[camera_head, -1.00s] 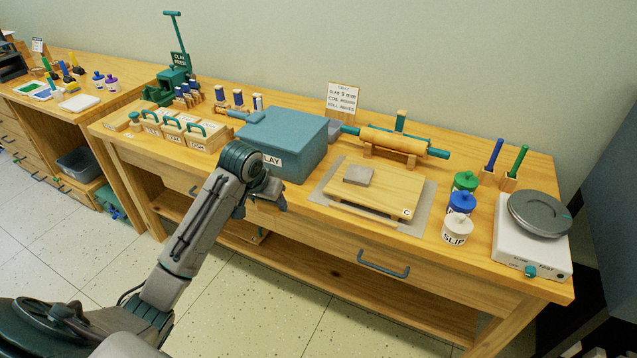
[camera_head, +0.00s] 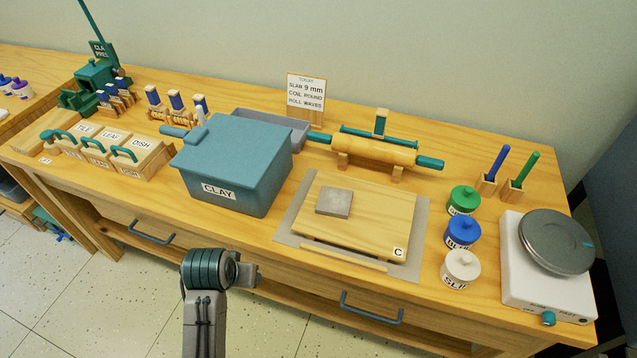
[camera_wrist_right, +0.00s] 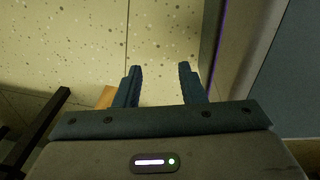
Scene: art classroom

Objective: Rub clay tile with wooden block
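The clay tile is a grey square slab (camera_head: 334,202) lying flat on the left part of a wooden board marked C (camera_head: 365,225). Wooden blocks with teal handles, marked TILE, LEAF and DISH (camera_head: 140,155), stand at the left of the table. I cannot tell which piece is the task's wooden block. My left gripper (camera_head: 248,275) is in front of the table edge, below the clay box and apart from the tile. Its fingers are too unclear to judge. My right gripper (camera_wrist_right: 160,85) is open and empty above the floor; the head view does not show it.
A blue CLAY box (camera_head: 235,165) stands left of the board. A rolling pin (camera_head: 375,150) rests behind it. Several glaze jars (camera_head: 462,232) and a white wheel unit (camera_head: 547,260) stand to the right. A drawer handle (camera_head: 370,308) juts from the table front.

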